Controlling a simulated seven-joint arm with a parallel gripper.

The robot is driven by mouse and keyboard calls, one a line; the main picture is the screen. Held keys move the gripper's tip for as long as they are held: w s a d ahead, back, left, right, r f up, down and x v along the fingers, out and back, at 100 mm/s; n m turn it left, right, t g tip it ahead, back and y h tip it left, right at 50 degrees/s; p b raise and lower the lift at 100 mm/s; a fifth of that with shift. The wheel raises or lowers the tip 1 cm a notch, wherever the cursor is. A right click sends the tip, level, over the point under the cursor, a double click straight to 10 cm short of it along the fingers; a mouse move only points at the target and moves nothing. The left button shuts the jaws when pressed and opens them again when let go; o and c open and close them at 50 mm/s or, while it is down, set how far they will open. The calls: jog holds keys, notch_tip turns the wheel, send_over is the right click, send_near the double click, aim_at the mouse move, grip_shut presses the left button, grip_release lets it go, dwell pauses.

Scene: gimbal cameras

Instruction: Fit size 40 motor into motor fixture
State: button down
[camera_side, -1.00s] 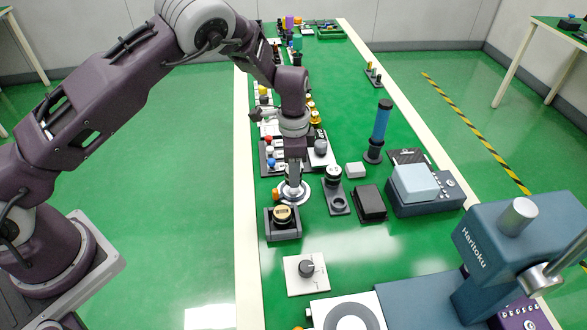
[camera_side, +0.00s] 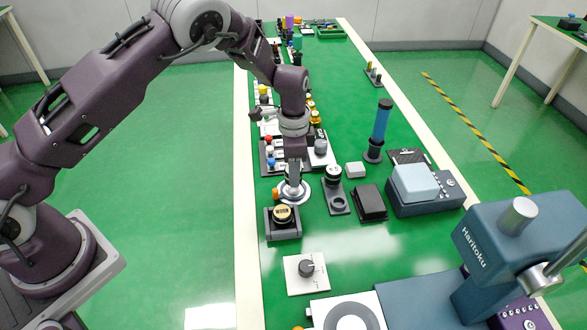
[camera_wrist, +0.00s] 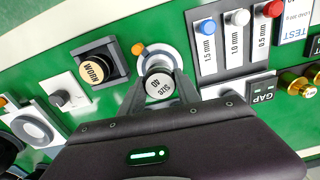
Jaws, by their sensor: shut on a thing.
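The size 40 motor (camera_wrist: 158,86) is a silver cylinder with a dark "SIZE 40" label on its end, seen between my fingers in the wrist view. My gripper (camera_wrist: 160,92) is shut on it; in the side view my gripper (camera_side: 293,182) points down at the bench. The motor is mostly hidden by the fingers there. The round white and silver plate with an orange knob, seemingly the motor fixture (camera_side: 304,197), lies directly under the gripper. It also shows behind the motor in the wrist view (camera_wrist: 152,48). I cannot tell whether the motor is seated in it.
A dark tray (camera_side: 283,233) holding a "WORN" part (camera_wrist: 93,70) stands close in front. A dark stand with a silver-topped cylinder (camera_side: 333,178) is just right. A panel with blue, white and red knobs (camera_wrist: 225,62) lies behind. A white dial plate (camera_side: 306,285) is nearer the camera.

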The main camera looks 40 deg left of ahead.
jog(key=shift+f, duration=1.3)
jog(key=c, duration=0.8)
grip_release()
notch_tip(320, 180, up, 7)
jog(key=shift+r, duration=0.1)
